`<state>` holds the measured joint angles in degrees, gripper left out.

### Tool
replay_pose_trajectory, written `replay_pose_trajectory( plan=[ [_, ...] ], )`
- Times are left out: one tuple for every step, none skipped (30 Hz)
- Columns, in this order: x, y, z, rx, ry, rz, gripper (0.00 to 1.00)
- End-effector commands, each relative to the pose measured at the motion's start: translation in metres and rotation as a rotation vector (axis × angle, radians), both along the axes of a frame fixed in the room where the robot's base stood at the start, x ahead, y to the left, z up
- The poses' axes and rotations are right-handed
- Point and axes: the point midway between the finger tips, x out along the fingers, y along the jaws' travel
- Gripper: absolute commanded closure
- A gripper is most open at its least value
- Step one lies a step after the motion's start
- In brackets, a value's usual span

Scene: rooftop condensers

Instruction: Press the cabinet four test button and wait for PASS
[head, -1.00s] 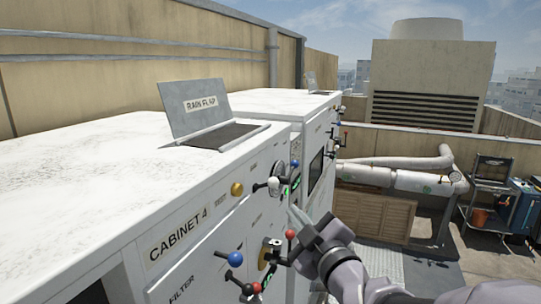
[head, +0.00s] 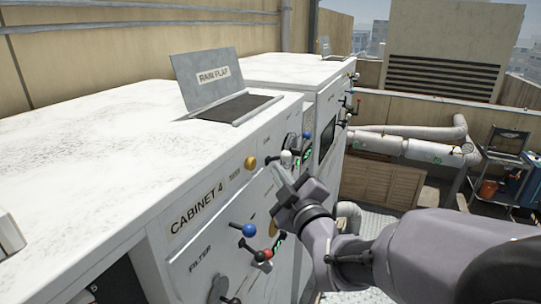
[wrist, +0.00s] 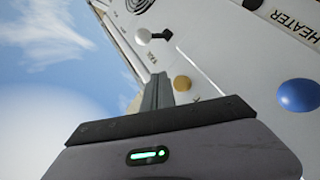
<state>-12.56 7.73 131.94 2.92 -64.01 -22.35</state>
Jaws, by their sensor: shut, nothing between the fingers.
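Cabinet 4 (head: 196,207) is white, with its name on a label on the front panel. A round yellow button (head: 250,163) sits on the panel beside a small label that seems to read TEST; a yellow button also shows in the wrist view (wrist: 182,84). My gripper (head: 278,172) is shut and empty, its fingertips just right of the yellow button in the head view and apart from it there. In the wrist view the fingers (wrist: 157,90) stand just left of the button; contact cannot be told. No PASS reading is legible.
A white-knobbed lever (head: 286,157) is close to my fingertips. A rain flap (head: 212,77) stands open on top. Pipes (head: 400,146) and a cart (head: 500,170) are at right.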

Motion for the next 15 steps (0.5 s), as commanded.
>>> replay_pose_trajectory(
  plan=[
    [0.002, 0.007, -0.001, 0.001, -0.003, 0.004, 1.00],
    [0.003, 0.010, -0.002, 0.001, -0.002, 0.003, 1.00],
    [0.005, 0.013, -0.002, 0.000, -0.003, 0.002, 1.00],
    [0.006, 0.016, -0.002, 0.001, -0.003, 0.001, 1.00],
    [0.007, 0.018, -0.002, 0.002, -0.002, 0.002, 1.00],
    [0.008, 0.021, -0.002, 0.001, -0.001, 0.002, 1.00],
    [0.008, 0.022, -0.002, 0.001, -0.002, 0.001, 1.00],
    [0.009, 0.023, -0.001, 0.001, -0.002, 0.001, 1.00],
    [0.009, 0.025, -0.001, 0.001, -0.002, 0.001, 1.00],
    [0.009, 0.025, -0.001, 0.001, -0.002, 0.001, 1.00],
    [0.010, 0.026, 0.000, 0.001, -0.002, 0.001, 1.00],
    [0.010, 0.026, 0.000, 0.001, 0.000, 0.001, 1.00],
    [0.010, 0.026, 0.000, 0.001, 0.000, 0.001, 1.00],
    [0.010, 0.026, 0.000, 0.001, 0.000, 0.001, 1.00],
    [0.010, 0.026, 0.000, 0.001, 0.000, 0.001, 1.00]
  ],
)
